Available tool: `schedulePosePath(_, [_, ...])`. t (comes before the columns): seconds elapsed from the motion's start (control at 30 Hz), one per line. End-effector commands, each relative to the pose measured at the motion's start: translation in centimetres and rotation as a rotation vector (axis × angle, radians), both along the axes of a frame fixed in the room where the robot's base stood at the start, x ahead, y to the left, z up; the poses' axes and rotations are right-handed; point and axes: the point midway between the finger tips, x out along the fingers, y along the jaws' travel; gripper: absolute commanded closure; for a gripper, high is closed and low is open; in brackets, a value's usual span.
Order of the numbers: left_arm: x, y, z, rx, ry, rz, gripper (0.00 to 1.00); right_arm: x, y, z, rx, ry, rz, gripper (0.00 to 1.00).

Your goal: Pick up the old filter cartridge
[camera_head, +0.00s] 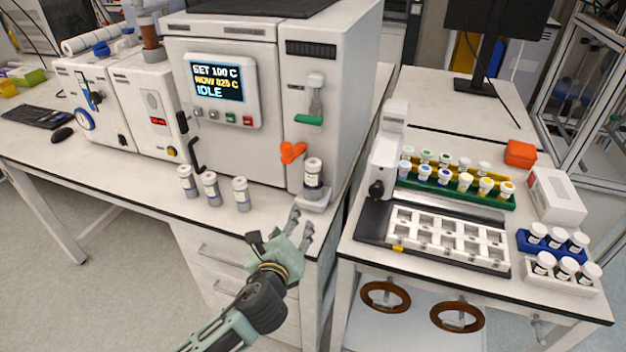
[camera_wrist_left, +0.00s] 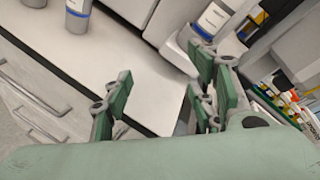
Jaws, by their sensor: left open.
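No readable mark tells which is the old one. My left gripper (camera_head: 302,226) is open and empty, just in front of and below the holder at the bench edge. In the left wrist view, its fingers (camera_wrist_left: 160,105) are spread below the holder's cylinder (camera_wrist_left: 212,20), not touching it. My right gripper is out of view.
A right-hand table holds a white rack (camera_head: 447,238) and several capped vials. A gap separates the two tables. The bench front by the loose cylinders is clear.

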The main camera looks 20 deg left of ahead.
Motion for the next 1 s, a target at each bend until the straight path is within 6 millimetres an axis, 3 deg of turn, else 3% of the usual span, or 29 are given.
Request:
schedulePosePath(0.13, [2.6, -1.1, 4.4, 0.351, -0.098, -0.120, 0.47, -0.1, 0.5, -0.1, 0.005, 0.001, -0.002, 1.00])
schedulePosePath(0.3, [4.1, -2.2, 7.3, 0.627, -0.166, -0.190, 0.47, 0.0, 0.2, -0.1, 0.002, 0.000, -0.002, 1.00])
schedulePosePath(0.6, [7.2, -2.2, 7.8, 0.681, -0.179, -0.200, 0.47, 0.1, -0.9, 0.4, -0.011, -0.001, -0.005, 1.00])
schedulePosePath(1.0, [11.9, -1.9, 7.5, 0.677, -0.177, -0.200, 0.47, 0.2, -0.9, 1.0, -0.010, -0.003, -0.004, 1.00])
